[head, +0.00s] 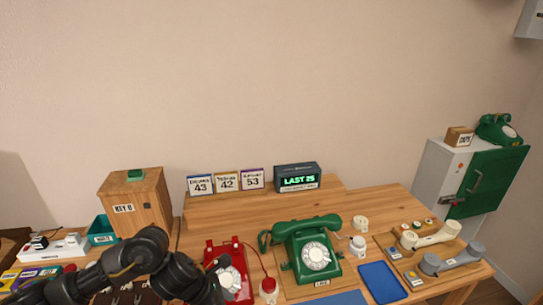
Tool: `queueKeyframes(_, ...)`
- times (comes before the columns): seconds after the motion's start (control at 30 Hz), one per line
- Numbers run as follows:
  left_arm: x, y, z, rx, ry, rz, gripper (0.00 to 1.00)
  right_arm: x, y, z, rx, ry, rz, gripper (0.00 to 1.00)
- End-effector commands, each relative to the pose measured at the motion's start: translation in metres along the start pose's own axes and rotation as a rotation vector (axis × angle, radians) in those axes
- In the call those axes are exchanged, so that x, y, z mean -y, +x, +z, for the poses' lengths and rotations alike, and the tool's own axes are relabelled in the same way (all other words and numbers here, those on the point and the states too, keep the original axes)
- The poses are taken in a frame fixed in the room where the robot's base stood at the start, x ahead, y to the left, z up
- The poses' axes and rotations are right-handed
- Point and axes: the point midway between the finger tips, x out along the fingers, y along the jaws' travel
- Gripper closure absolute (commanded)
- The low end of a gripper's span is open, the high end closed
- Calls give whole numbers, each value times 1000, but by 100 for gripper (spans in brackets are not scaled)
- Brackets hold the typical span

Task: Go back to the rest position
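My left arm comes in from the lower left, bent across the front of the table. Its dark gripper end (216,272) is beside the red dial phone (237,259), covering part of that phone's left side. Whether its fingers are apart or touching the phone is unclear. My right arm and gripper are not in view. A green dial phone (299,236) stands in the middle of the table with its handset on top.
A wooden box (151,198) marked KEY stands at the left. Number cards (226,182) and a display reading LAST 25 (298,180) stand on the back shelf. A blue tray (382,282) and loose handsets (431,235) lie at the right. A green-doored cabinet (487,182) stands beyond.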

Motion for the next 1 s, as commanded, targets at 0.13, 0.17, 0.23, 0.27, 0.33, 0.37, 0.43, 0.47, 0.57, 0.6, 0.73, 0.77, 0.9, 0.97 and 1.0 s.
queueKeyframes(0.13, 44, 27, 43, 258, -475, -11, 49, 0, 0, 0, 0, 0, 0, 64)
queueKeyframes(0.17, 49, 28, 50, 312, -600, -15, 49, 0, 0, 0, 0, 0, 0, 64)
queueKeyframes(0.23, 55, 26, 60, 426, -911, -28, 49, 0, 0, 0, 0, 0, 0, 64)
queueKeyframes(0.27, 56, 25, 61, 469, -1052, -34, 49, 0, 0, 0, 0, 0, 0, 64)
queueKeyframes(0.33, 55, 19, 55, 558, -1393, -48, 49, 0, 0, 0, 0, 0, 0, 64)
queueKeyframes(0.37, 54, 17, 49, 593, -1546, -54, 49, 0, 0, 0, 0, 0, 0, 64)
queueKeyframes(0.43, 51, 11, 24, 661, -1910, -55, 49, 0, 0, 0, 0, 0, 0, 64)
queueKeyframes(0.47, 51, 8, 11, 687, -2065, -52, 49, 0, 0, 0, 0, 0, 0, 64)
queueKeyframes(0.57, 54, 1, -40, 757, -2537, -19, 49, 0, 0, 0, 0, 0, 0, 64)
queueKeyframes(0.6, 57, -1, -60, 778, -2695, 2, 49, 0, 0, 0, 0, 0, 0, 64)
queueKeyframes(0.73, 75, -9, -117, -796, 2952, -86, 49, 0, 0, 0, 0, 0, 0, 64)
queueKeyframes(0.77, 80, -10, -128, -766, 2877, -103, 49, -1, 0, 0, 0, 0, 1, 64)
queueKeyframes(0.9, 105, -18, -176, -662, 2560, -171, 49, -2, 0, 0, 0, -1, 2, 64)
queueKeyframes(0.97, 116, -22, -193, -629, 2438, -196, 49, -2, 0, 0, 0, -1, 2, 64)
queueKeyframes(1.0, 124, -25, -204, -609, 2358, -212, 49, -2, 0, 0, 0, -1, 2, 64)
